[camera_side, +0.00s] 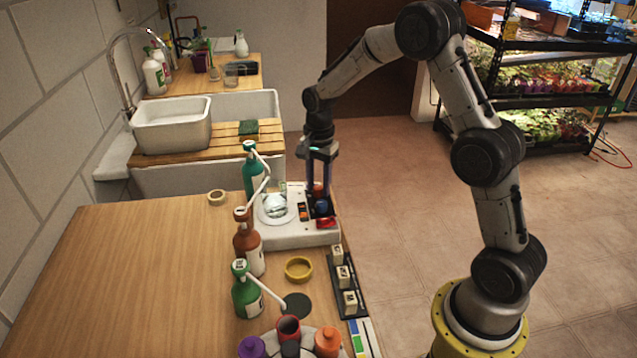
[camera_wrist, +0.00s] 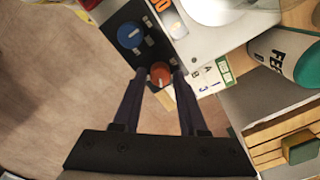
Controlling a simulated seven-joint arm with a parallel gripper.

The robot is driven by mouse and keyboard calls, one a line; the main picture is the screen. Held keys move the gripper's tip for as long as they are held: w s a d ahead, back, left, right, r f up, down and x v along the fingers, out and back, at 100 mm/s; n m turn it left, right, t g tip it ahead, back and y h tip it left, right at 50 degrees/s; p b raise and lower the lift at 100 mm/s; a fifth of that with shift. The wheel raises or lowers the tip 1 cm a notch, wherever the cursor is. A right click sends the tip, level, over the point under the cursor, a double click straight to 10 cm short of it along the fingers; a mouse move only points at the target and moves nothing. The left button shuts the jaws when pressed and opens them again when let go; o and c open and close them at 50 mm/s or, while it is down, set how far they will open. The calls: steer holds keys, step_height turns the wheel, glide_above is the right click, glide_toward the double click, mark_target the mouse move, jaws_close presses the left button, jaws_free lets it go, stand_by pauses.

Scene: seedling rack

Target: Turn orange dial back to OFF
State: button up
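The orange dial (camera_wrist: 160,76) sits on the dark control panel (camera_wrist: 120,62) of a white stirrer-like device (camera_side: 290,239). In the side view the orange dial (camera_side: 318,188) shows between my fingers. The blue dial (camera_wrist: 131,35) is beside it on the same panel, and also shows in the side view (camera_side: 321,207). My gripper (camera_wrist: 160,72) points down over the panel, its fingertips on either side of the orange dial with a narrow gap seeming to show. It looks open, with firm contact not visible. The dial's pointer and OFF mark are too small to read.
A round plate with a glass vessel (camera_side: 275,206) is on the device beside the panel. A red switch (camera_side: 327,222) and an orange display (camera_side: 303,211) are close to the dials. Green (camera_side: 245,292) and brown (camera_side: 247,243) bottles stand left. Bare wooden table (camera_side: 130,270) lies farther left.

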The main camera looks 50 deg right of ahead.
jaws_close()
steer(key=shift+n, duration=0.3)
steer(key=n, duration=0.9)
steer(key=shift+w+n, duration=0.1)
steer(key=shift+n, duration=0.3)
steer(key=n, duration=0.3)
steer(key=shift+n, duration=0.3)
steer(key=n, duration=0.3)
steer(key=shift+a+n, duration=0.1)
steer(key=shift+n, duration=0.2)
steer(key=n, duration=0.6)
steer(key=shift+r, duration=0.1)
steer(key=shift+n, duration=0.3)
